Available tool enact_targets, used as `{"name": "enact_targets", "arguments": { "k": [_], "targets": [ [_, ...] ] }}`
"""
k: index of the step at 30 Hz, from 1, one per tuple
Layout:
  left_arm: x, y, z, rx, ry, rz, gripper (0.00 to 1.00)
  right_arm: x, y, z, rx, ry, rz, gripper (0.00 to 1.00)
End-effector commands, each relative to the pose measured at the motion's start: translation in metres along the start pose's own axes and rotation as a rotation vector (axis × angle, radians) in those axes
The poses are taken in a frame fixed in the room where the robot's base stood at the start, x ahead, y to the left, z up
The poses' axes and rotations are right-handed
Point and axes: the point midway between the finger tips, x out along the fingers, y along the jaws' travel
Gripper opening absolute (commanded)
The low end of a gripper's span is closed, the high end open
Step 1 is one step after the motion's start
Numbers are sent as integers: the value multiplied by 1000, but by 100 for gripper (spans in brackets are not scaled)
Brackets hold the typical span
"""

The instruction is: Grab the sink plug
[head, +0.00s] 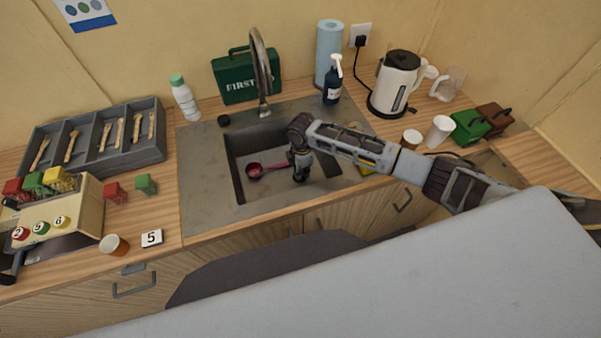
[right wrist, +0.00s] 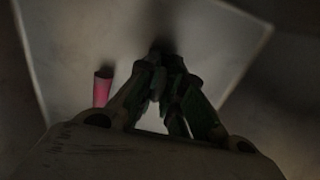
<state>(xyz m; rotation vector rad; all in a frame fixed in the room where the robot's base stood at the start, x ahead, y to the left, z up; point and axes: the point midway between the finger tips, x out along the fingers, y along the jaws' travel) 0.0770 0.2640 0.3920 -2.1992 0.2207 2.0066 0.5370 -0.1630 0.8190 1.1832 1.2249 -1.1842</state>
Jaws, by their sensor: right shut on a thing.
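My right gripper (head: 300,176) reaches down into the sink basin (head: 237,160), pointing at its floor. In the right wrist view its dark fingers (right wrist: 161,68) come together on a small dark thing (right wrist: 160,46), which looks like the sink plug. The fingers hide most of it, and I cannot tell if it sits in the drain or is raised. In the head view the gripper itself covers that spot. My left gripper is not in view.
A pink ladle (head: 266,168) lies in the basin left of my gripper; its handle (right wrist: 103,88) shows close by. The tap (head: 262,75) stands behind, with a soap bottle (head: 333,85) and kettle (head: 397,82) to the right.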

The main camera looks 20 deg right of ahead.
Motion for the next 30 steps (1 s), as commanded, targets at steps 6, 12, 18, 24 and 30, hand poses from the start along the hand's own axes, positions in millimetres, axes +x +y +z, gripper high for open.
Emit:
{"name": "enact_targets", "arguments": {
  "k": [6,12,18,24,30],
  "targets": [
    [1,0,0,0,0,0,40,-11,1,0,0,1,2,0],
    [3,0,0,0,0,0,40,-35,1,0,-1,2,3,0],
    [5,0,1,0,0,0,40,-64,1,0,0,1,3,0],
    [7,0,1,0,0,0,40,-89,1,0,-1,1,2,0],
    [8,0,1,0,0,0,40,-99,0,0,0,1,0,0]
  ]
}}
